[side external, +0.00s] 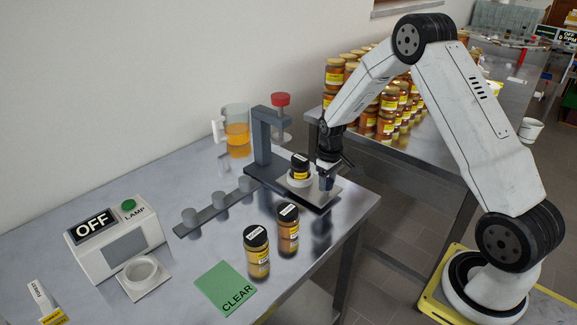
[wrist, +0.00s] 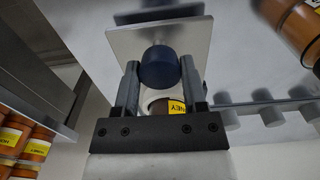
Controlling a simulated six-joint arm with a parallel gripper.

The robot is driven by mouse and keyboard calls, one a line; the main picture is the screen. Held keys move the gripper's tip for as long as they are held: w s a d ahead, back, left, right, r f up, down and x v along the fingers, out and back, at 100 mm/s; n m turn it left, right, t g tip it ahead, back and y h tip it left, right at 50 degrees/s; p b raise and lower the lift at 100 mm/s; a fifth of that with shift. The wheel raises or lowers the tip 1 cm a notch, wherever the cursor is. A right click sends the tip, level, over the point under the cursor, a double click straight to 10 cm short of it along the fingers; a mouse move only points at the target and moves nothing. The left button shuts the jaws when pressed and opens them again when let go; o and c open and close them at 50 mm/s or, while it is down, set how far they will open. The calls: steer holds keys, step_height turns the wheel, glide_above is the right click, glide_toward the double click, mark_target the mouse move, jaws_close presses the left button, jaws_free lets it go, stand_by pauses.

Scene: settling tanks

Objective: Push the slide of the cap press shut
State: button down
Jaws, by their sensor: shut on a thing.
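The cap press (side external: 262,145) is a dark grey frame with a red-topped plunger (side external: 281,100), standing near the table's back right edge. Its slide, a light metal plate (side external: 325,197), sticks out to the right of the frame; the plate also shows in the wrist view (wrist: 190,32). A honey jar with a black lid (side external: 300,168) stands in a white ring on the slide, apart from the plunger's line. My gripper (side external: 326,180) is shut on the slide's dark blue knob (wrist: 159,68), with a finger on either side. The jar is mostly hidden in the wrist view.
Two jars (side external: 257,252) (side external: 287,228) stand in front of the press. A rail with grey pegs (side external: 220,205), an amber jug (side external: 236,128), a lamp box reading OFF (side external: 115,240) and a green CLEAR mat (side external: 226,287) share the table. Many jars (side external: 390,105) stand on the table behind.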

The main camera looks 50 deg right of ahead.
mark_target(316, 188)
steer(key=shift+w, duration=1.95)
steer(key=shift+c, duration=0.7)
jaws_free()
step_height(316, 188, up, 8)
